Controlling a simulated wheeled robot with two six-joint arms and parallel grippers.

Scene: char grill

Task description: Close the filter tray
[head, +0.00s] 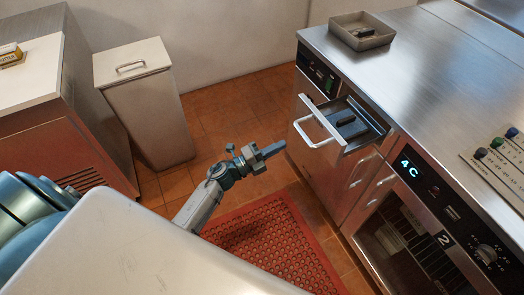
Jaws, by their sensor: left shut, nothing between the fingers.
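The filter tray (357,138) is a drawer pulled out from the front of the steel unit, with a dark block (350,125) lying inside it. Its white bar handle (313,130) sticks out toward the left. My left gripper (274,150) is shut and empty. In the picture it is a little left of and below the handle, with a gap between them. My right gripper is not in view.
A shallow metal pan (361,31) stands on the steel counter (430,60). An oven (420,235) with a lit display is below the counter. A white bin (145,100) stands at the back left. A red mat (270,245) lies on the tiled floor.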

